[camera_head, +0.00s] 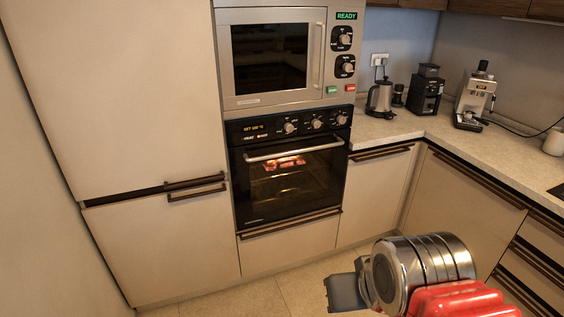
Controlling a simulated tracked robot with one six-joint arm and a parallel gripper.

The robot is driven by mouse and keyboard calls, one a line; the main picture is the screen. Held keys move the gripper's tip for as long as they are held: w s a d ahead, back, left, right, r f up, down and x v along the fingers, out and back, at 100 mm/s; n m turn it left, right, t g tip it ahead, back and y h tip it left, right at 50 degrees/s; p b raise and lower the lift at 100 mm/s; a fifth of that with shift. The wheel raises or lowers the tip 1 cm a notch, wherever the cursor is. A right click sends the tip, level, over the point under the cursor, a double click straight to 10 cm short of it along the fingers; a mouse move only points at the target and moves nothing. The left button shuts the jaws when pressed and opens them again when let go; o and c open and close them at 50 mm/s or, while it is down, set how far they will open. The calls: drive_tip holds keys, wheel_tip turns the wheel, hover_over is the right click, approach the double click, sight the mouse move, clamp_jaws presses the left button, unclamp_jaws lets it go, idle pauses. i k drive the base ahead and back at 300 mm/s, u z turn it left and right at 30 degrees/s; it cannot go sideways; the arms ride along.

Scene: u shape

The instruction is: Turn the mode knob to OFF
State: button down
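The lit oven (290,185) has a black control panel with three round knobs: a left knob (289,127), a middle knob (316,123) and a right knob (341,119). Their labels are too small to read, so I cannot tell which is the mode knob or where it points. An orange display (253,128) glows at the panel's left. My gripper (343,292) shows at the lower right, in front of and well apart from the oven. Only dark parts of it show beyond my arm; its opening is hidden.
A microwave (269,59) with a green READY display and two knobs sits above the oven. The oven door is shut, with reddish food (285,163) inside. Its handle (293,150) sticks out below the panel. A kettle (380,97) and coffee machines stand on the right counter (395,127).

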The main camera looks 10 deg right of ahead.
sight(289, 128)
drive_tip(key=u, duration=0.55)
drive_tip(key=i, duration=0.65)
drive_tip(key=u, duration=0.95)
